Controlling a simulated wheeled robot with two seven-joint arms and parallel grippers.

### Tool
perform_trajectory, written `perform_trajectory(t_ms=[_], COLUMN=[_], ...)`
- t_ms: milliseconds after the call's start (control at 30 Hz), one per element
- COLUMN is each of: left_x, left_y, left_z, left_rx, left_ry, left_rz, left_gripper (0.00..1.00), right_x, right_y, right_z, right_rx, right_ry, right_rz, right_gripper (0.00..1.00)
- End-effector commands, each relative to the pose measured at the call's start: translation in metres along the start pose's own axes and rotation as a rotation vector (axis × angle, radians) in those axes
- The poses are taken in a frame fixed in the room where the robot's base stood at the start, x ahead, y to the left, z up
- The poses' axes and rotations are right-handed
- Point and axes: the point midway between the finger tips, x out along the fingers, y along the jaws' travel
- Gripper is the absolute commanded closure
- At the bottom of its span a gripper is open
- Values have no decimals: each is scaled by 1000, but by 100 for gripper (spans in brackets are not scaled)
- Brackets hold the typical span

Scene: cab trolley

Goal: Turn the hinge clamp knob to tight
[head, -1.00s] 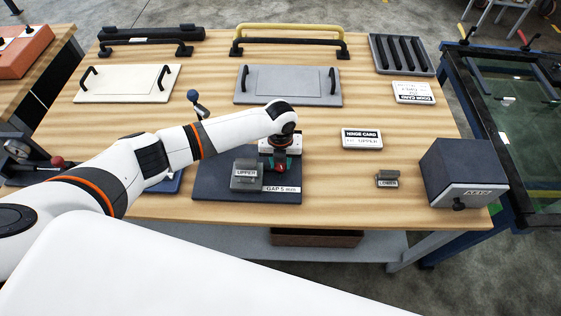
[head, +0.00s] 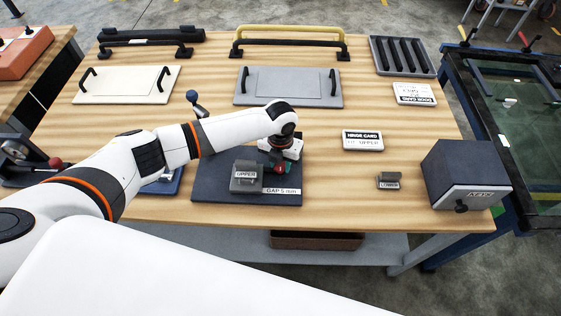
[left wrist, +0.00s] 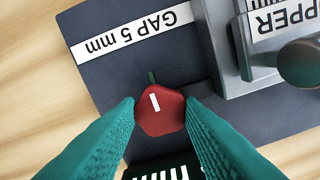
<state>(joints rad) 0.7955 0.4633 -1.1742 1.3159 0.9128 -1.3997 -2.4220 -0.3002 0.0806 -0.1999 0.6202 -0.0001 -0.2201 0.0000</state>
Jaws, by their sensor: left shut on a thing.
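The red clamp knob (left wrist: 160,112) has a white line on top, slightly tilted in the left wrist view, with a small dark green tab at its edge. My left gripper (left wrist: 160,108) is shut on it, a teal finger on each side. In the head view the gripper (head: 281,168) points down at the knob beside the grey hinge block marked UPPER (head: 246,177). Both are on the dark fixture plate (head: 216,184) labelled GAP 5 mm. The wrist hides part of the knob there. My right gripper is not in view.
A small grey hinge part (head: 388,181) and a hinge card (head: 362,140) lie to the right on the wooden table. A dark grey box (head: 463,175) stands at the right edge.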

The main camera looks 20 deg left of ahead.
Motion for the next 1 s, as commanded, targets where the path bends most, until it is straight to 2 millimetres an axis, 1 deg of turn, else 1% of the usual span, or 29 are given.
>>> perform_trajectory(t_ms=[67,100,167,200,233,500,633,767,1000], left_x=[-1,-1,-1,-1,-1,-1,-9,-30,-82], left_y=[0,0,0,0,0,0,0,0,0], left_z=[-1,-1,-1,-1,-1,0,-1,-2,-1], left_rx=[2,2,2,1,1,0,-1,1,1], left_ry=[3,3,3,3,2,1,2,5,6], left_rz=[0,0,0,0,0,0,0,1,0], left_gripper=[89,65,55,48,44,44,44,44,44], right_x=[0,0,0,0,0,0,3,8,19], right_y=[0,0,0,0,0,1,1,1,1], right_z=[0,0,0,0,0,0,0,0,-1], right_rx=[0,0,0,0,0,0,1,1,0], right_ry=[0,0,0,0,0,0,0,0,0], right_rz=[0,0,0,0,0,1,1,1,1], right_gripper=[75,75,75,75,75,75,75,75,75])
